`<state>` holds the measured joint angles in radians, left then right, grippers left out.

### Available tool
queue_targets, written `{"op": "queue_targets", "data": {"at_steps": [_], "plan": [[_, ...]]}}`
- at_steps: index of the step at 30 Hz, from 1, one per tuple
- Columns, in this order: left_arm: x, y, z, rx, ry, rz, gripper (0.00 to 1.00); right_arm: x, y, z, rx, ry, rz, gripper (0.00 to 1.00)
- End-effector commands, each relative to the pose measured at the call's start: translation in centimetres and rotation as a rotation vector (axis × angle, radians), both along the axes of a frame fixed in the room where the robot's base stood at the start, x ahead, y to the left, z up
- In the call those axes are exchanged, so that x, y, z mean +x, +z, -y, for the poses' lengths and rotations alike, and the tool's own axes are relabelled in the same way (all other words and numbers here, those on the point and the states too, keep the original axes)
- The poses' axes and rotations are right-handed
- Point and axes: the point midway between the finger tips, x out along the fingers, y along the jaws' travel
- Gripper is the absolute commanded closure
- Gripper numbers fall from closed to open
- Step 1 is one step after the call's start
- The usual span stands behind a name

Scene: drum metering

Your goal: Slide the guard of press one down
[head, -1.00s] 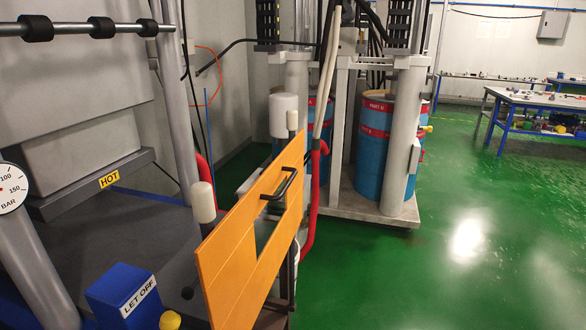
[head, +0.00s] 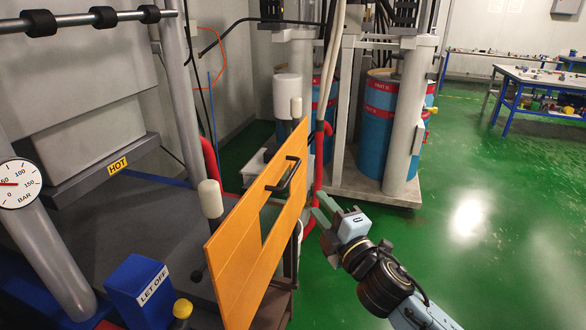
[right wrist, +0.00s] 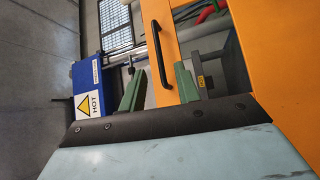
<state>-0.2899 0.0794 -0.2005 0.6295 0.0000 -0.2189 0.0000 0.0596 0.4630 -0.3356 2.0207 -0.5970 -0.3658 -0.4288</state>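The guard is an orange panel (head: 236,262) with a window cut-out, standing upright and angled beside the press. Its black bar handle (head: 284,174) is near its upper edge. My right gripper (head: 320,206) is to the right of the guard, a little lower than the handle and apart from it. In the right wrist view its two green fingers (right wrist: 160,75) are spread. The black handle (right wrist: 157,62) shows beyond and between them, with nothing gripped. My left gripper is not in view.
A blue LET OFF box (head: 140,290) and a pressure gauge (head: 18,184) are at the left. Blue drums (head: 380,120) stand behind the guard. The green floor (head: 480,240) at the right is clear.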

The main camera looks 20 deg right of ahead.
Motion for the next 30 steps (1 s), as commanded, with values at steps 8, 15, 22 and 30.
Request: {"op": "queue_targets", "data": {"at_steps": [8, 15, 22, 30], "plan": [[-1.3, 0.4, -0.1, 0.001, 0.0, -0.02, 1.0, 3.2, 1.1, -0.7, -0.003, 0.001, 0.012, 0.68], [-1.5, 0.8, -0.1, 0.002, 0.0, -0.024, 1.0, 8.0, 1.7, -1.6, -0.002, 0.0, 0.01, 0.68], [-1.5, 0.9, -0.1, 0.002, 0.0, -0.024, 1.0, 11.3, 2.0, -2.2, -0.002, 0.001, 0.009, 0.68], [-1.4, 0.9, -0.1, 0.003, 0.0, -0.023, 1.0, 12.8, 2.1, -2.5, -0.002, 0.002, 0.007, 0.68]]}}
